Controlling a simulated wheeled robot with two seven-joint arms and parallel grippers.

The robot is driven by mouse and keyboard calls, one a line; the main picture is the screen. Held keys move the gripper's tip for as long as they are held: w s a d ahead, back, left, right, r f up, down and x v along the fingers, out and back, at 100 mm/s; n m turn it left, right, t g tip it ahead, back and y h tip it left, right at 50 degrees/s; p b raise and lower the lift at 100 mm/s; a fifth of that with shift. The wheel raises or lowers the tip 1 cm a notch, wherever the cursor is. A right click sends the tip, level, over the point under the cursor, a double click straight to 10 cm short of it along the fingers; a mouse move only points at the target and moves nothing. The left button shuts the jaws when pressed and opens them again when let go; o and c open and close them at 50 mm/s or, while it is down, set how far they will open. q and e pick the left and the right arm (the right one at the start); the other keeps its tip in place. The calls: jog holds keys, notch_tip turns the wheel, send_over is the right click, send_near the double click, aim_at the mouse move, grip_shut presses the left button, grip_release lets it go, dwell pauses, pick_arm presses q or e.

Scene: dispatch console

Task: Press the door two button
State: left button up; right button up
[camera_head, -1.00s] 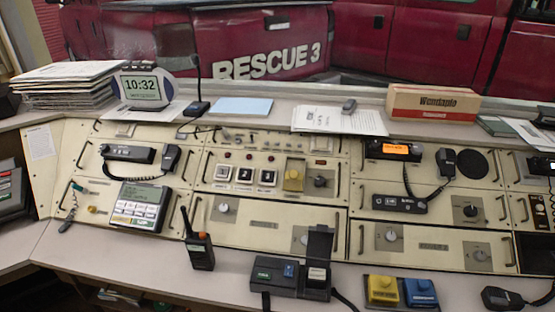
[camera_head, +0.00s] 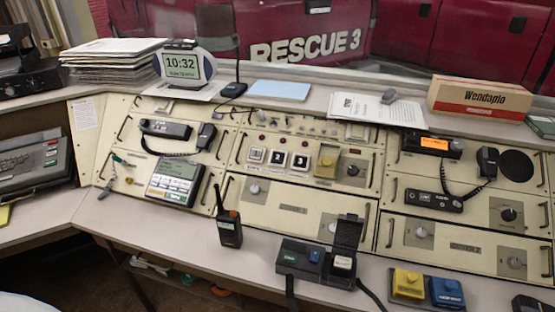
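Small red lamps sit above the row. Nothing covers the keys. Neither of my grippers is in view.
A handheld radio (camera_head: 229,222) stands on the desk in front of the console. A black box with an open lid (camera_head: 318,262) and yellow (camera_head: 408,283) and blue (camera_head: 446,292) switches lie to its right. A desk phone (camera_head: 176,181) is left of the keys.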

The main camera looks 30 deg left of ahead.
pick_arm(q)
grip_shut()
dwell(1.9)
